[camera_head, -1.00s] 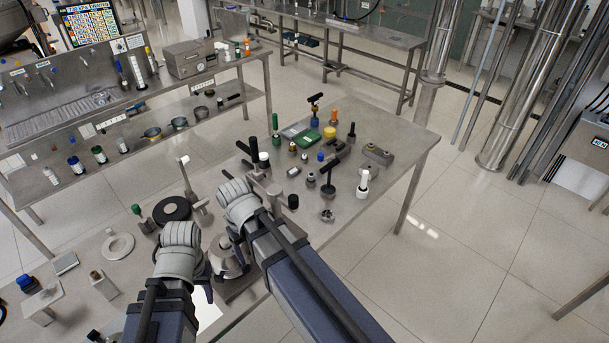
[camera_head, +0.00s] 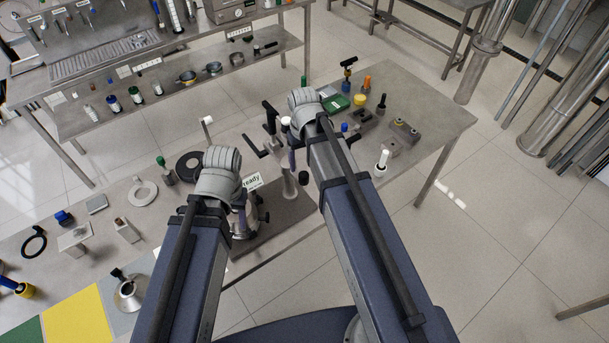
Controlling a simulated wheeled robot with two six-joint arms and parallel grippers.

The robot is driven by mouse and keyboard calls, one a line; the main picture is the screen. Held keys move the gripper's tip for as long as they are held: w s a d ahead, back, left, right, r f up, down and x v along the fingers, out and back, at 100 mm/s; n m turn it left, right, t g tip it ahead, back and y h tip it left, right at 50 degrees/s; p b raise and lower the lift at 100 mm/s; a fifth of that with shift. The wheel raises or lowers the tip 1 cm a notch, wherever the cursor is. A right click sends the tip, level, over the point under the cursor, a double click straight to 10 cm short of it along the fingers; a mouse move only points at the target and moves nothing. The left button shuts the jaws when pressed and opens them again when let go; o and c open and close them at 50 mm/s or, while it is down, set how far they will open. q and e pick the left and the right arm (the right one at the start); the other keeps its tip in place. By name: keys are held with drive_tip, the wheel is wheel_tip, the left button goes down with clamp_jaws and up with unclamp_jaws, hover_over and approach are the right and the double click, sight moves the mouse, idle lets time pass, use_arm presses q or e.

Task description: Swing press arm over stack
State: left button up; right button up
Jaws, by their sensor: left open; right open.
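The press stand has a flat grey base plate (camera_head: 283,222) and an upright metal post (camera_head: 290,183) near the table's front edge. A black-handled lever (camera_head: 270,117) stands just behind the post; whether it is the press arm is hard to tell. The stack on the base is mostly hidden by my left arm, with round metal parts showing beside it. My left gripper (camera_head: 243,218) points down at the base plate's left end, open, its fingertips partly hidden. My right gripper (camera_head: 298,163) points down beside the post top, open, mostly hidden by its wrist; contact is unclear.
A metal funnel (camera_head: 130,292) is at the front left. Bottles and small fittings crowd the table behind my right wrist.

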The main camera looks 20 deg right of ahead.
sight(304, 174)
wheel_tip(304, 174, down, 7)
drive_tip(key=b, duration=0.6)
drive_tip(key=shift+r, duration=0.1)
drive_tip(key=shift+c, duration=0.2)
clamp_jaws()
idle(0.9)
